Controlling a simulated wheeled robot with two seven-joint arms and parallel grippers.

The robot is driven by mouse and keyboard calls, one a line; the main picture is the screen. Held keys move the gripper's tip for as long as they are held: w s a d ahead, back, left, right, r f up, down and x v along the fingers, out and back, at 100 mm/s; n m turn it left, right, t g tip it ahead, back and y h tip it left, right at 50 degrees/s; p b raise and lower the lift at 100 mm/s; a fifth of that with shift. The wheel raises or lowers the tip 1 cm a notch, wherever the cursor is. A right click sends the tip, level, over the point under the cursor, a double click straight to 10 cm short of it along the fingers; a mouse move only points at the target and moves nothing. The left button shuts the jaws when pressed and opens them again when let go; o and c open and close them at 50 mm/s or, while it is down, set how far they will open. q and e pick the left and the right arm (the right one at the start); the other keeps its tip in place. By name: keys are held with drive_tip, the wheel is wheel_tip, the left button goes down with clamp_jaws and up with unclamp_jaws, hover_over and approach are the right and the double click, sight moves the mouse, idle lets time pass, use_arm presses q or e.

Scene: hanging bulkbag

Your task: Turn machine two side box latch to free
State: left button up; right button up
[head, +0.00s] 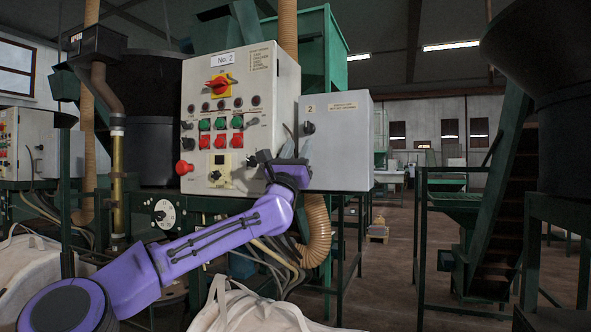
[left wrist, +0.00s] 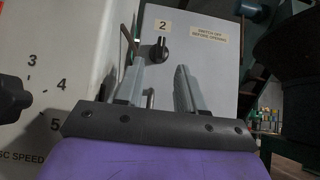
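The machine two side box (head: 337,145) is a grey box with a "2" label, on the right side of the No. 2 control panel. Its black latch knob (head: 309,128) is on the upper left of its face. The latch also shows in the left wrist view (left wrist: 160,50), beyond and between the fingertips. My left gripper (head: 295,140) is just below and left of the latch, fingers apart and empty. The fingers show open in the left wrist view (left wrist: 160,72). Contact with the box cannot be told. My right gripper is not in view.
The control panel (head: 213,100) with a red switch and several buttons stands close on the left. Part of a dial knob (left wrist: 12,98) shows in the left wrist view. A ribbed hose (head: 316,230) hangs below the box. White bulk bags (head: 255,312) are in front.

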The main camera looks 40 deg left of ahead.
use_arm(q)
drive_tip(key=b+v, duration=0.1)
drive_tip(key=v, duration=0.3)
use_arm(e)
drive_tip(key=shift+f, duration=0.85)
